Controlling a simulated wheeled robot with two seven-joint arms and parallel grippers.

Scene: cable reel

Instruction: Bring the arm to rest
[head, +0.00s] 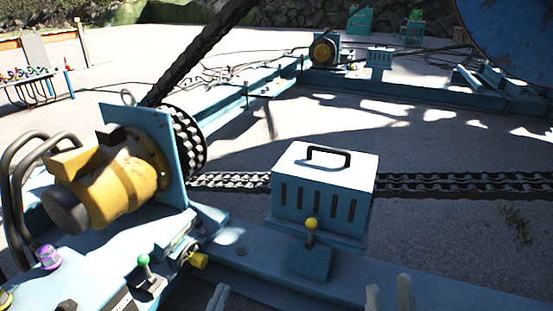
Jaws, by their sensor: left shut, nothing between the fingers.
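My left gripper (218,293) shows only as pale grey fingertips at the bottom edge of the head view, left of centre. Its fingers are close together, with nothing seen between them. My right gripper (388,282) is at the bottom edge, right of centre. Its two pale fingers stand apart, with nothing seen between them. Both grippers appear in front of the blue steel frame (270,268); whether either touches it cannot be told. The rest of both arms is out of view.
A yellow-knobbed lever (311,230) stands before a vented blue box (322,195) with a black handle. A chain (460,183) runs behind the box.

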